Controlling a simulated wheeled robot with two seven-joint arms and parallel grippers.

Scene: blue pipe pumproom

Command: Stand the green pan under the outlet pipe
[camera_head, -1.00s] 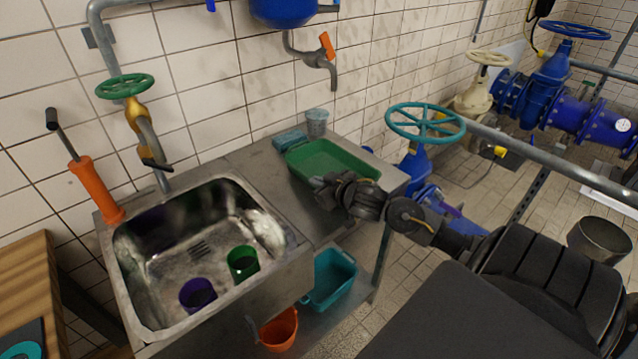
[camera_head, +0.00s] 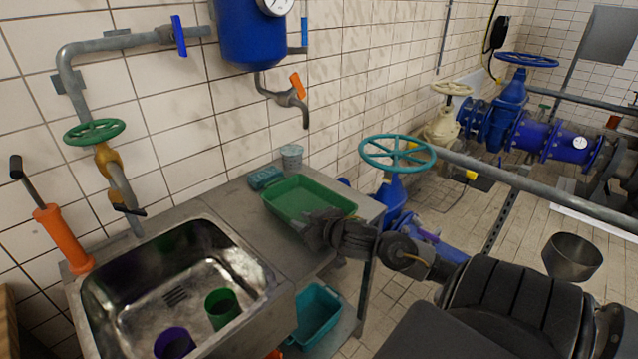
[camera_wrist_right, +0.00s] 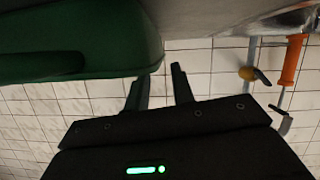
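The green pan (camera_head: 290,206) is a shallow rectangular tray lying flat on the metal counter right of the sink. The grey outlet pipe (camera_head: 305,115) with an orange lever comes down from the blue tank on the wall, above and behind the pan; its open end is well above the counter. My right gripper (camera_head: 318,230) is at the pan's front edge, hiding part of it. In the right wrist view the pan (camera_wrist_right: 100,25) fills the upper left, and my two fingers (camera_wrist_right: 162,88) are apart with only tiles between them. My left gripper is not in view.
A grey cup (camera_head: 291,157) and a teal sponge-like block (camera_head: 265,177) sit behind the pan near the wall. The sink (camera_head: 130,310) holds a green cup (camera_head: 222,308) and a purple cup (camera_head: 174,345). A teal handwheel (camera_head: 398,152) stands right of the counter.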

